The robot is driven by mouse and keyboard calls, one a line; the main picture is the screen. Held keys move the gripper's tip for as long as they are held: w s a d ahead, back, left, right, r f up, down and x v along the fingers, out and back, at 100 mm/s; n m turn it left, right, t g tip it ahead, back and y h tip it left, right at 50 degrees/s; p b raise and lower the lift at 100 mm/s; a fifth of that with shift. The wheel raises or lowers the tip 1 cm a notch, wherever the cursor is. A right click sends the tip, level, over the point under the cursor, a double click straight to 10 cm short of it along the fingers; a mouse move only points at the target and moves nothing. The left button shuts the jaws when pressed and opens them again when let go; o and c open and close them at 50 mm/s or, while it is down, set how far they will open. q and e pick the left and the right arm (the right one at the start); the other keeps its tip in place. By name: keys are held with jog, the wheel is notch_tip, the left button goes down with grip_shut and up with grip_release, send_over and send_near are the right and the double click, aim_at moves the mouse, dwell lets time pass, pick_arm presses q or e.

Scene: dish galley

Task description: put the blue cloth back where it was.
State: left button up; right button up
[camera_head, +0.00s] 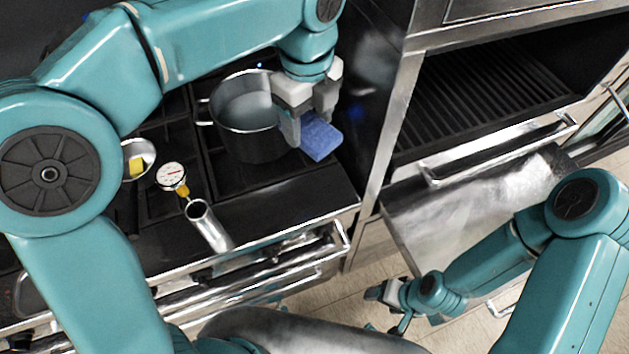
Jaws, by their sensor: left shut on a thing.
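The blue cloth (321,139) is a small folded pad at the right side of the stove top, beside the steel pot (240,112). My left gripper (307,128) comes down from above and is shut on the cloth, holding it by its left part. The gripper hides some of the cloth and the pot's right rim. I cannot tell whether the cloth touches the surface below. My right gripper (385,300) is low at the bottom centre, away from the cloth, above the floor. It is too small to tell its jaws.
A round dial thermometer (171,176), a steel tube-like cup (209,226) and a small bowl (147,153) with something yellow stand left of the pot. A steel post (394,130) rises right of the cloth. An open ribbed grill compartment (490,85) is farther right.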

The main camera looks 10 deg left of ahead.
pick_arm(q)
jog(key=shift+s+a, duration=0.1)
jog(key=shift+a, duration=0.35)
send_over(309, 193)
notch_tip(309, 193, down, 15)
jog(key=shift+s+f, duration=0.1)
jog(key=shift+f, duration=0.05)
jog(key=shift+d+f, duration=0.1)
jog(key=shift+f, duration=0.25)
jog(key=f, duration=0.3)
jog(key=shift+a+f, duration=0.25)
jog(key=shift+a, duration=0.05)
jog(key=shift+d+f, duration=0.15)
jog(key=shift+f, duration=0.1)
jog(key=o, duration=0.8)
jog(key=shift+o, duration=1.1)
